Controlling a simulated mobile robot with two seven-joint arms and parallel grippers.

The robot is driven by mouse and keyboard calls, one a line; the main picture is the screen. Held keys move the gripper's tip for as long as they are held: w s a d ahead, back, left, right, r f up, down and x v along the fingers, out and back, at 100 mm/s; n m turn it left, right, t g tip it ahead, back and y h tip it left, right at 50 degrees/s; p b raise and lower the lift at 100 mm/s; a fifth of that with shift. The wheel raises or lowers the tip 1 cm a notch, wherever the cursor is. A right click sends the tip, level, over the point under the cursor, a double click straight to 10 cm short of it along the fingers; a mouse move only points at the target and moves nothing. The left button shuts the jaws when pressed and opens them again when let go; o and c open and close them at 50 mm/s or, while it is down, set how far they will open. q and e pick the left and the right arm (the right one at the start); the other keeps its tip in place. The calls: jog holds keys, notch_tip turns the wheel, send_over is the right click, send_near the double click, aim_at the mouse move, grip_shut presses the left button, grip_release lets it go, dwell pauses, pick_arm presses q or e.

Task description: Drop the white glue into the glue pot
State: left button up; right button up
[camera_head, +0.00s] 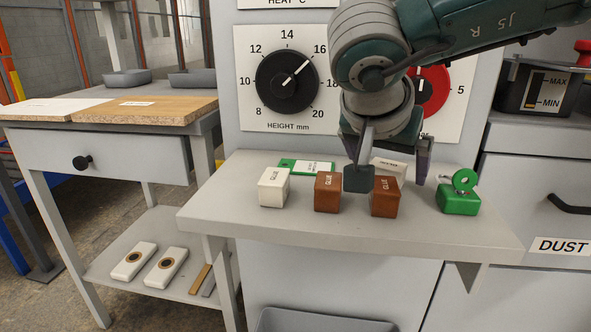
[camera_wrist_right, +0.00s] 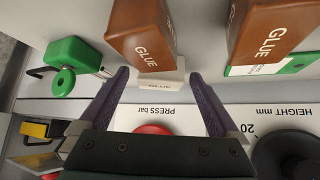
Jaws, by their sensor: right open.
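Two white blocks are on the grey shelf. The near-left one (camera_head: 273,189) has lettering on top that looks like GLUE. The other white block (camera_head: 388,169) is at the back, partly hidden by my right gripper; in the wrist view a white lettered block (camera_wrist_right: 158,80) shows behind a brown glue block (camera_wrist_right: 142,35). My right gripper (camera_head: 390,172) is open, its fingers on either side of that rear block; the wrist view shows the fingers apart (camera_wrist_right: 160,93). A dark container with a MAX/MIN gauge (camera_head: 546,88), possibly the glue pot, stands at right. My left gripper is out of view.
Two brown glue blocks (camera_head: 327,192) (camera_head: 385,198) stand in front of the right gripper. A green block with a ring (camera_head: 459,202) is at right, a green labelled card (camera_head: 289,165) behind. A dial panel (camera_head: 262,110) rises behind. The shelf's front strip is clear.

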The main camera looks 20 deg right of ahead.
jog(key=shift+r, duration=0.1)
grip_shut()
dwell(0.6)
